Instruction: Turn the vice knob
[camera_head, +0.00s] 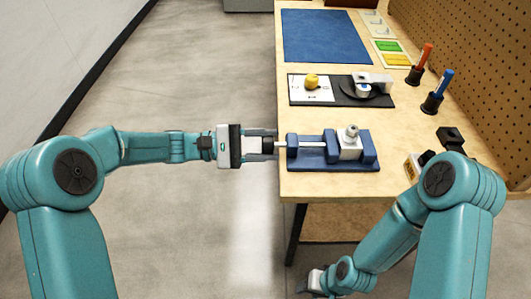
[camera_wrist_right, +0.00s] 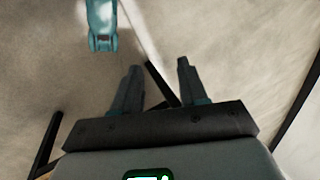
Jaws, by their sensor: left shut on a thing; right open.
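The blue vice (camera_head: 313,166) sits on the wooden table near its left edge, with a light screw rod running left out of it. A pale block with a round metal top (camera_head: 350,144) is between its jaws. My left gripper (camera_head: 272,144) is level with the rod at the table's edge and shut on the vice knob, which its fingers mostly hide. My right gripper (camera_head: 309,284) hangs low beside the table, away from the vice. In the right wrist view its two fingers (camera_wrist_right: 157,80) are apart with nothing between them.
Behind the vice lies a dark board (camera_head: 340,101) with a yellow knob (camera_head: 311,81) and a round fixture. A blue mat (camera_head: 326,38) is farther back. Orange (camera_head: 424,56) and blue (camera_head: 442,86) tools stand in holders by the pegboard. The floor left of the table is clear.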

